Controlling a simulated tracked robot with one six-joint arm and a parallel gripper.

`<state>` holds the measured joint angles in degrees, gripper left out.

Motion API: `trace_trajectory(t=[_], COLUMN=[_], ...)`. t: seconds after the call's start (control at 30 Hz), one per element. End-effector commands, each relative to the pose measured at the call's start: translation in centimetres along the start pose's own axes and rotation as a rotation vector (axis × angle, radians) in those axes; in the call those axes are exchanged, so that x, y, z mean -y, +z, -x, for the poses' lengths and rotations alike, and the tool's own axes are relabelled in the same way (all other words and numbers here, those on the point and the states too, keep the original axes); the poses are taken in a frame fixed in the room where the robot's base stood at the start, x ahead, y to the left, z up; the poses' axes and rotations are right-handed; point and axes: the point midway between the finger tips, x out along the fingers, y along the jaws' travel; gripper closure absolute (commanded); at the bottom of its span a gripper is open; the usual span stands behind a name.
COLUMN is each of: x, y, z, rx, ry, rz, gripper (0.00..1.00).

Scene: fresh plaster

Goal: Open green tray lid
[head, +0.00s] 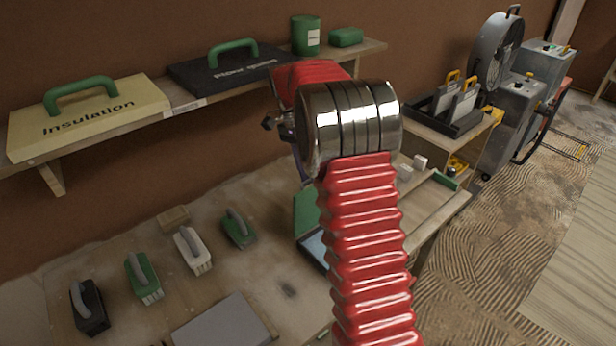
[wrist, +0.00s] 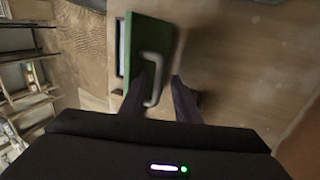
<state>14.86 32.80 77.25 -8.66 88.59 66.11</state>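The green lid (wrist: 150,38) with its pale grey handle (wrist: 158,72) is near the top middle of the wrist view. A pale strip of the tray (wrist: 121,48) shows beside its left edge. My gripper (wrist: 165,92) is open, with its two dark fingers apart and the handle's lower part between them in the picture; I cannot tell if they touch it. In the head view, the green lid (head: 306,212) and the pale blue tray inside (head: 316,247) show partly, left of my red arm. The lid looks tilted up from the tray. My arm hides the rest and the gripper.
Several handled brushes (head: 193,250) and a grey board (head: 222,322) lie on the bench (head: 150,315) to the left. A wall shelf (head: 185,105) holds two handled boards and green containers. A rack (head: 445,115) and a fan (head: 497,52) stand at the back right.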

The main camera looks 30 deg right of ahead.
Motion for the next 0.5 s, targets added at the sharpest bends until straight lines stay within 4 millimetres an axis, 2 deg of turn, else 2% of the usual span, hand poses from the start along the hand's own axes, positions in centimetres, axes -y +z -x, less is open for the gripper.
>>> trace_trajectory(t=[0.17, 0.5], x=[0.1, 0.1], y=[-0.1, 0.0], z=[0.9, 5.1], rx=[-0.002, 0.000], ry=[-0.003, -0.001], rz=[0.000, -0.001], gripper=[0.71, 0.71])
